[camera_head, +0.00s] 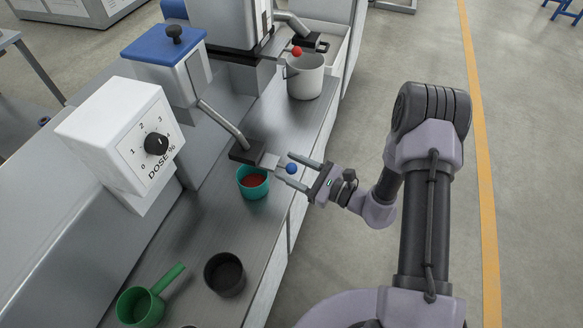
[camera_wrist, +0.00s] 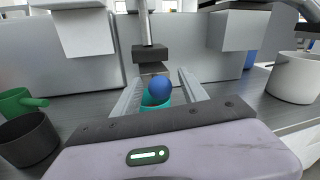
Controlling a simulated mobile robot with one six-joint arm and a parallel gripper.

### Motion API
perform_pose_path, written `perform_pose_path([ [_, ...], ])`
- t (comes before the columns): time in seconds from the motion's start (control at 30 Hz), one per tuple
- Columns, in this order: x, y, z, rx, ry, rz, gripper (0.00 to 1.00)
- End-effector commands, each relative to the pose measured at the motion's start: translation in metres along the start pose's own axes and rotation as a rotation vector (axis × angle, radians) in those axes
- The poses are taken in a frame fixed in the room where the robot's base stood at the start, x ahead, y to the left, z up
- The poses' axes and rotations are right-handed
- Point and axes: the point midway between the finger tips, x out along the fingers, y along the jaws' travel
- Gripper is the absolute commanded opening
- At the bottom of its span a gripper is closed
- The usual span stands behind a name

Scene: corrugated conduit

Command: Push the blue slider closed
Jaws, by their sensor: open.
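The blue slider's round knob (camera_head: 292,168) sticks out on a flat metal plate (camera_head: 269,161) from a dark block (camera_head: 245,151) at the end of a slanted pipe. In the wrist view the blue knob (camera_wrist: 160,88) is centred between my fingers. My gripper (camera_head: 304,171) is open, its two fingers on either side of the knob. I cannot tell whether either finger touches it. A teal cup (camera_head: 252,188) with red contents stands under the block; in the wrist view it is mostly hidden behind the knob and my gripper.
A red knob (camera_head: 297,51) on a second outlet sits above a white pot (camera_head: 305,80) farther back. A dark cup (camera_head: 224,274) and a green handled cup (camera_head: 141,305) stand in front. A white dial box (camera_head: 122,136) is at left. The floor right of the counter is open.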

Motion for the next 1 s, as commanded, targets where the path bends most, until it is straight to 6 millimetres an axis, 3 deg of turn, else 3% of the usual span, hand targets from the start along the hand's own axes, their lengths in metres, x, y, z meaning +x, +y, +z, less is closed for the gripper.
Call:
perform_pose_path([
  [0.03,-0.0001,0.0000,0.0000,0.000,0.000,0.000,0.51],
  [0.3,-0.0004,0.0001,-0.0001,0.000,0.000,0.000,0.00],
  [1.0,-0.0006,0.0003,-0.0004,0.000,0.001,0.001,0.00],
])
